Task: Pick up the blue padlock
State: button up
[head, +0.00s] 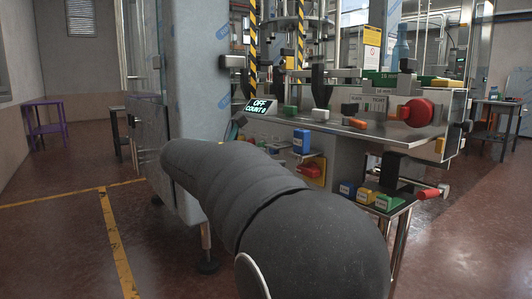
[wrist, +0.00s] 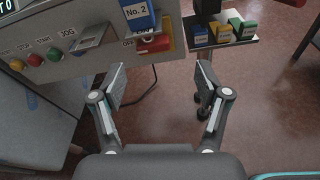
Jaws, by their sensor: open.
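A small blue block, seemingly the blue padlock (wrist: 200,38), stands at the left end of a row on a small side shelf (wrist: 254,41). It also shows in the head view (head: 346,190). A larger blue block marked "No. 2" (wrist: 138,15) is on the machine's front panel, above a red switch on a yellow plate (wrist: 154,43); it also shows in the head view (head: 301,141). My gripper (wrist: 162,76) is open and empty, short of the panel and shelf. In the head view my arm hides it.
A yellow block (wrist: 222,33) and a green block (wrist: 244,29) stand to the right of the small blue one. Panel buttons (wrist: 35,61) line the left. A dark post (head: 390,168) rises behind the shelf. Floor shows between my fingers.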

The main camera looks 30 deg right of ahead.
aim_at(298, 139)
jog(key=w+d, duration=0.1)
jog(key=d, duration=0.3)
jog(key=w+d+r+n+h+b, duration=0.1)
jog(key=w+d, duration=0.1)
jog(key=d, duration=0.3)
jog(key=w+d+r+h, duration=0.1)
jog(key=d, duration=0.4)
jog(key=shift+w+d+r+n+g+b, duration=0.2)
jog(key=shift+r+n+g+b, duration=0.1)
jog(key=shift+g+b, duration=0.1)
jog(key=c, duration=1.4)
jog(key=shift+o, duration=0.2)
